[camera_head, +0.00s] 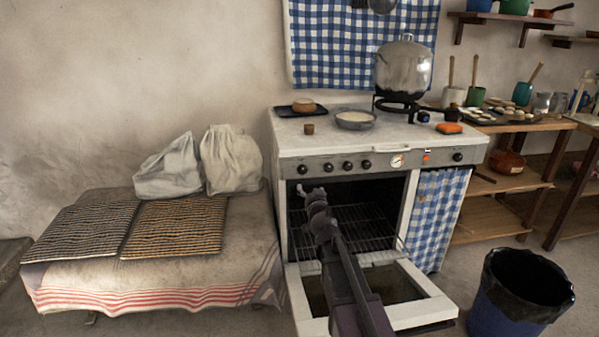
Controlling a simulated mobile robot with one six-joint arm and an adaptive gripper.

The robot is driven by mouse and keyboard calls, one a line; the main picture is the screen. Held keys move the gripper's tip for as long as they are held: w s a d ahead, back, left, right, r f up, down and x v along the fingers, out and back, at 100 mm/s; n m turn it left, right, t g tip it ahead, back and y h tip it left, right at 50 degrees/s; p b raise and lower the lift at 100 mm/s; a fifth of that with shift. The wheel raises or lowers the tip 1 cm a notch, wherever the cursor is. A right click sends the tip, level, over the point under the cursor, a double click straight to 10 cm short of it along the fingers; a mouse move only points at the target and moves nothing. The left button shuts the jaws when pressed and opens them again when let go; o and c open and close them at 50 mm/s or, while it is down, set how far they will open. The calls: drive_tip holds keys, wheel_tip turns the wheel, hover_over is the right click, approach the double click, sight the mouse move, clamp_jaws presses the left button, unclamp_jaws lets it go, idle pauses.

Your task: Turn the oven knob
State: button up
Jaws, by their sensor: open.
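The white stove (430,147) has a grey front panel with several black knobs. A row of them is on the left, including the leftmost knob (302,170) and another knob (348,166). A single knob (457,157) is at the far right, past a round dial (397,161) and an orange light. Which one is the oven knob I cannot tell. My gripper (312,189) is open and appears just below the leftmost knobs, in front of the oven opening. It looks apart from the knobs, but its depth is hard to judge. The oven door (417,312) is folded down under my arm.
A large pot (404,68) stands on a burner, with a pan (355,119) and a small loaf (304,105) on the stovetop. A cloth-covered bench (150,277) with mats and sacks stands left. A blue bin (521,295) stands at the lower right.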

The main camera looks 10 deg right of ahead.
sight(303, 170)
drive_tip(key=shift+w, duration=0.15)
drive_tip(key=w, duration=1.3)
drive_tip(key=shift+w, duration=0.25)
